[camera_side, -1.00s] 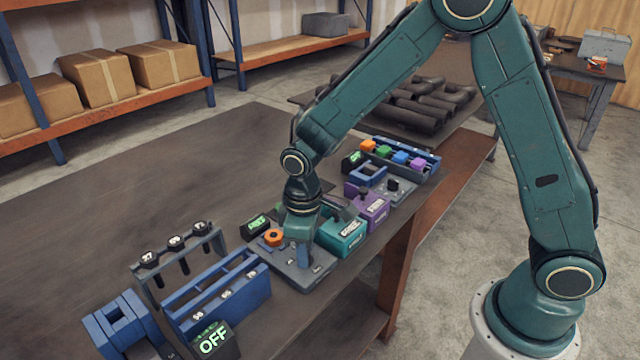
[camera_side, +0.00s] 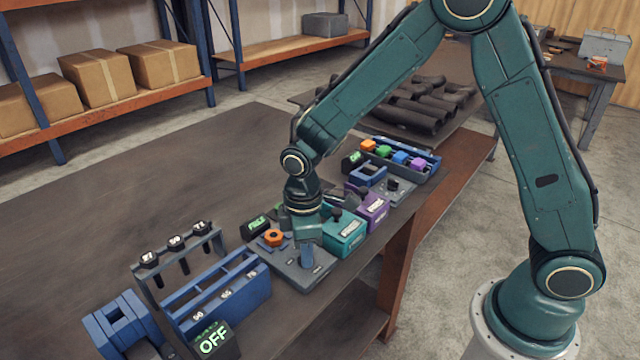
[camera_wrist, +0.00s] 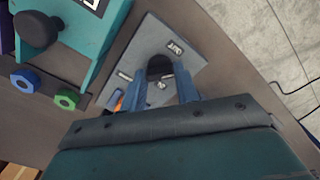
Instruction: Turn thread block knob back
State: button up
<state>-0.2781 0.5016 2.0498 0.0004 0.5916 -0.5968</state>
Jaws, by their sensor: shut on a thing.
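The thread block is a grey plate with small labels (camera_side: 318,272), near the table's front edge in the side view. It also shows in the wrist view (camera_wrist: 190,50). Its dark round knob (camera_wrist: 160,67) is between my blue fingers in the wrist view. My gripper (camera_wrist: 167,82) points down and is shut on the knob; it also shows in the side view (camera_side: 306,258). The fingers and gripper body hide much of the knob in the side view. An orange hex piece (camera_side: 273,237) sits at the block's far left.
A teal box with a black knob (camera_side: 343,238) stands close to my gripper's right, with a purple box (camera_side: 374,210) beyond. A blue rack (camera_side: 222,297) stands to the left. A green-lit display (camera_side: 256,226) is behind the block. The table behind is clear.

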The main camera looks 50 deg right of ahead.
jog(key=o, duration=1)
jog(key=shift+r, duration=0.1)
notch_tip(320, 180, up, 14)
jog(key=shift+f, duration=0.1)
dwell(0.4)
jog(key=s+d+r+m+t, duration=0.2)
jog(key=s+d+m, duration=0.1)
jog(key=s, duration=0.4)
jog(key=s+d+r+m+t, duration=0.1)
jog(key=s+d+r+m, duration=0.2)
jog(key=s, duration=0.3)
jog(key=s+d+r+m+t, duration=0.2)
jog(key=s+d+r+m, duration=0.1)
jog(key=s, duration=0.4)
jog(key=shift+s+d+m+t, duration=0.15)
jog(key=shift+s+d+m, duration=0.1)
jog(key=shift+d, duration=0.25)
jog(key=shift+s+d+m+t, duration=0.15)
jog(key=shift+d+m, duration=0.1)
jog(key=shift+d, duration=0.25)
